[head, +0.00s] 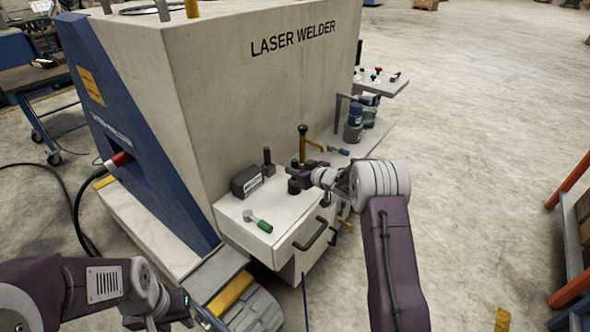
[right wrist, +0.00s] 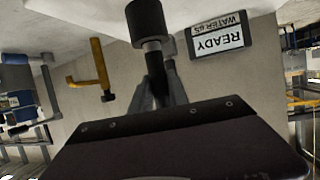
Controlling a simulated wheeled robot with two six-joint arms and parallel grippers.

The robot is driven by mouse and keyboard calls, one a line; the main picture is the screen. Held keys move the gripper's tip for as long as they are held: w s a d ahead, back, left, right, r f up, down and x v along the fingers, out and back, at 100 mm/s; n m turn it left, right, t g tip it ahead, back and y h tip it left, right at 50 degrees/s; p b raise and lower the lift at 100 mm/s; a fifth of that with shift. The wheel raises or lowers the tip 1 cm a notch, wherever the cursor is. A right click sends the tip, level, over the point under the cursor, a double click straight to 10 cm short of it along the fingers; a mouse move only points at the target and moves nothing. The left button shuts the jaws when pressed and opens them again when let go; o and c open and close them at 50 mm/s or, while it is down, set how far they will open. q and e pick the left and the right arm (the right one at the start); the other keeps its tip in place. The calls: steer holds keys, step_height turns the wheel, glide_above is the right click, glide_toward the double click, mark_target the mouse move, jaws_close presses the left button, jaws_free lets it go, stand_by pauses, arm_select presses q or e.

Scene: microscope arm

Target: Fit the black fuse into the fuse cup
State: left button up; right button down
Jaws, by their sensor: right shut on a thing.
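My right gripper (head: 304,174) is shut on a dark upright piece, which I take to be the black fuse (head: 294,186), over the right part of the white ledge. In the right wrist view, which is upside down, the fuse (right wrist: 147,20) shows as a black cylinder with a grey collar just past my fingers (right wrist: 163,80). A dark post on a wider base (head: 267,161) stands left of my gripper; I cannot tell whether it is the fuse cup. Whether the fuse touches anything below is unclear. My left gripper (head: 188,308) is low at the bottom edge, its jaws unclear.
A small box with a READY label (head: 246,181) and a green-handled tool (head: 258,221) are on the white ledge (head: 290,222). A yellow lever with a dark knob (head: 304,140) stands behind my right gripper. Blue and grey containers (head: 354,125) stand further back. The laser welder wall (head: 270,90) rises behind.

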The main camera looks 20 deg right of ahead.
steer(key=shift+f+b, duration=1.25)
steer(key=shift+f, duration=0.75)
steer(key=c, duration=1.3)
jaws_free()
steer(key=shift+o, duration=0.6)
steer(key=v, duration=0.9)
steer(key=shift+r+p, duration=0.1)
steer(key=shift+p, duration=0.3)
